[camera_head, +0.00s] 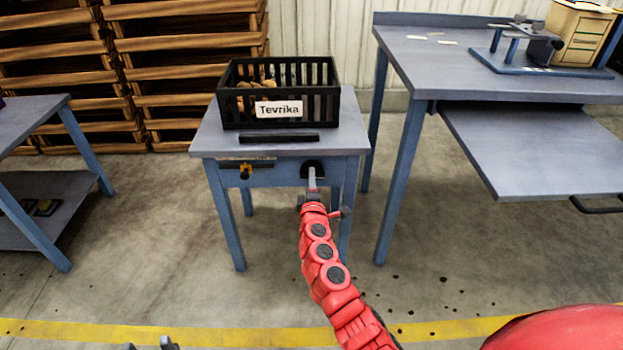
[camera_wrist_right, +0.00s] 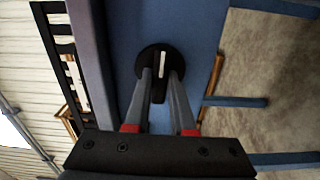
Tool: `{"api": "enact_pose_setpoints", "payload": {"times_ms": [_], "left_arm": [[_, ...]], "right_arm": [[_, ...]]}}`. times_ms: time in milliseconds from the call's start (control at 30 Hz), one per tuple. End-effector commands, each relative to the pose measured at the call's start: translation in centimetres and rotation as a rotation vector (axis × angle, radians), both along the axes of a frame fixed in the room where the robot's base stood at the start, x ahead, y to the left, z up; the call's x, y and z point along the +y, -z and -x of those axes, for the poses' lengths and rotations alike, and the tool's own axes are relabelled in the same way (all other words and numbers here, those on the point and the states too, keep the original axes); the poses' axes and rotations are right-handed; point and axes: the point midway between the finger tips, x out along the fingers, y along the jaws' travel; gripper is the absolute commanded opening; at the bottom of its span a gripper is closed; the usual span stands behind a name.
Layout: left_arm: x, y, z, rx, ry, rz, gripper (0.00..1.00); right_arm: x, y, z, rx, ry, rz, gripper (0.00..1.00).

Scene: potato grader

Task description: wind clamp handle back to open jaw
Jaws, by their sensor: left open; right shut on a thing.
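A black round plate (camera_head: 318,165) sits on the front face of the small blue table, right of its middle. The wrist view shows it as a black disc (camera_wrist_right: 146,58) with a pale bar across its middle and a dark handle-like piece (camera_wrist_right: 158,96) at its lower edge. My right gripper (camera_head: 312,172) reaches the disc; its two grey fingers (camera_wrist_right: 161,72) are shut on this dark handle, which they partly hide. I see no jaw clearly; a long black bar (camera_head: 279,137) lies on the tabletop above. My left gripper (camera_head: 150,346) is open and empty at the bottom edge, mostly cut off.
A black slatted crate (camera_head: 300,113) labelled Tevrika, holding brownish items, stands on the small table (camera_head: 348,130). An orange and black tool (camera_head: 244,171) hangs on the table's front left. A larger bench (camera_head: 455,75) stands right, another table (camera_head: 30,112) left.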

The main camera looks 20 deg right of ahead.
Motion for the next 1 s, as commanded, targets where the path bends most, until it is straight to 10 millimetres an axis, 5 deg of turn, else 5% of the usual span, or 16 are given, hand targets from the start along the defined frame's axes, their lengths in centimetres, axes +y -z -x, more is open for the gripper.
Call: {"api": "enact_pose_setpoints", "payload": {"times_ms": [67,100,233,667,1000], "left_arm": [[0.0,0.0,0.0,0.0,0.0,0.0,0.5],[0.0,0.0,0.0,0.0,0.0,0.0,0.5],[0.0,0.0,0.0,0.0,0.0,0.0,0.5],[0.0,-0.3,0.0,0.001,0.0,0.002,0.5],[0.0,-1.7,-0.1,0.005,0.001,0.006,0.5]], "right_arm": [[-0.1,0.2,0.0,0.003,0.002,-0.001,0.0],[-0.1,0.2,0.0,0.004,0.002,-0.001,0.28],[0.0,0.2,0.0,0.003,0.001,-0.002,0.51],[0.2,0.0,0.8,0.0,0.0,0.0,0.53],[2.1,0.1,7.2,0.004,-0.004,0.001,0.53]]}}
